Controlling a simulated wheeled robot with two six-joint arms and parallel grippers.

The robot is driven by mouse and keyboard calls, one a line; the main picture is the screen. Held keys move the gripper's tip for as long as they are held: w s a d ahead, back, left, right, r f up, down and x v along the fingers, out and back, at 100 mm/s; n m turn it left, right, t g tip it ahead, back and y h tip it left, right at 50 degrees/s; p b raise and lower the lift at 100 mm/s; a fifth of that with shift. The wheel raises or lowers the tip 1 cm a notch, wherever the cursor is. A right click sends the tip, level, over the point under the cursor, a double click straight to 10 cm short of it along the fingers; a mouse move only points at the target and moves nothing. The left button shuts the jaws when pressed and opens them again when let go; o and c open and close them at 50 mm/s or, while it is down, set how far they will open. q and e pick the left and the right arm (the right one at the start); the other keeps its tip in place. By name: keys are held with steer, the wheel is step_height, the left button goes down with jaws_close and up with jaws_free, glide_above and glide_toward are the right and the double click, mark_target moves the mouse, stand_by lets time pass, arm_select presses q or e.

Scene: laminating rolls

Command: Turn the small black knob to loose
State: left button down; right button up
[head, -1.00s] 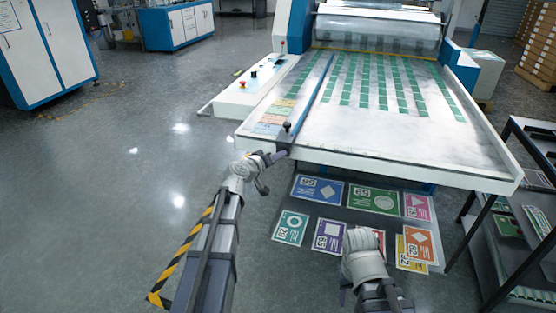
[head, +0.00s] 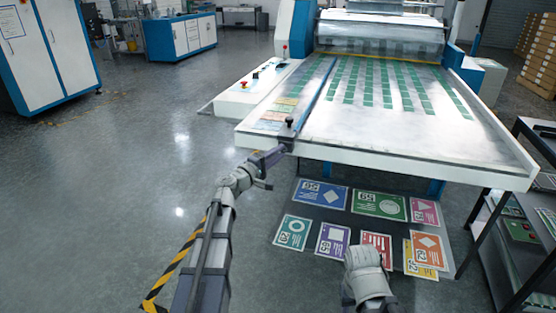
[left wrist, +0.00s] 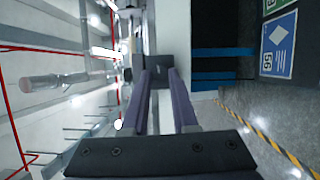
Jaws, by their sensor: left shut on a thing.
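The small black knob (head: 289,122) stands upright on a dark block (head: 286,135) at the near end of the blue rail (head: 318,92), at the front left of the machine's white table (head: 400,142). My left gripper (head: 278,152) reaches the table's front edge and is shut on the dark block, just below the knob. In the left wrist view, the two long fingers (left wrist: 164,85) run up to the dark block (left wrist: 153,68); I cannot make out the knob there. My right arm shows at the bottom of the head view, but its gripper jaws do not show.
Rows of green labels (head: 385,82) lie on the white table toward the roller (head: 380,38). A control panel (head: 250,88) with a red button is at its left. Several colored cards (head: 378,206) lie below the table.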

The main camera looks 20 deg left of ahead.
arm_select(q)
steer(key=shift+f+n+t+b, duration=0.25)
steer(key=shift+n+t+b, duration=0.35)
steer(key=shift+n+b, duration=0.75)
steer(key=shift+n, duration=0.45)
steer(key=c, duration=0.7)
jaws_free()
steer(key=v, duration=0.7)
steer(key=shift+s+a+f+b, duration=0.1)
steer(key=shift+s+b, duration=0.3)
